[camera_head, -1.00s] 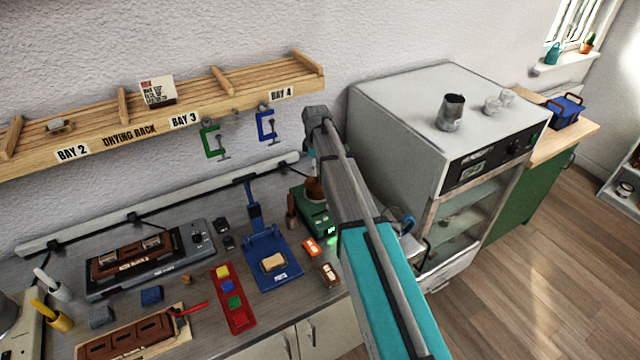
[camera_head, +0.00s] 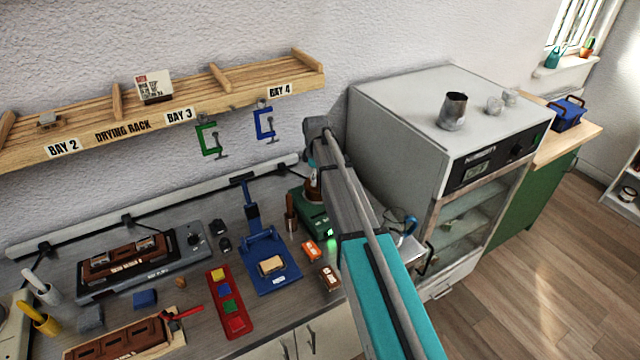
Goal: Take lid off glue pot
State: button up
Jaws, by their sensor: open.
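My arm (camera_head: 362,215) reaches across the right part of the workbench, and its upper joint (camera_head: 315,127) stands near the wall. My gripper cannot be made out; the arm hides whatever is behind it. A green device with a lit display (camera_head: 312,219) stands partly behind the arm. A brown rounded thing (camera_head: 311,190) shows just above it, mostly covered by the arm. It may be the glue pot, but I cannot tell, and no lid is distinguishable.
A blue stand (camera_head: 268,262), a red tray (camera_head: 229,303) of coloured blocks and a grey device (camera_head: 145,263) occupy the bench. The drying rack (camera_head: 200,97) with hanging clamps juts out above. A large white oven (camera_head: 400,130) stands right. Floor at right is clear.

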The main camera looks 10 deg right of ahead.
grip_shut()
dwell(0.4)
jog(key=shift+r, duration=0.15)
notch_tip(320, 180, up, 3)
jog(key=p, duration=0.3)
jog(key=s+a+r+p, duration=0.2)
jog(key=s+r+p, duration=0.7)
jog(key=s, duration=0.4)
jog(key=shift+s+r+p, duration=0.35)
jog(key=shift+s+p, duration=0.05)
jog(key=shift+p, duration=0.1)
dwell(0.4)
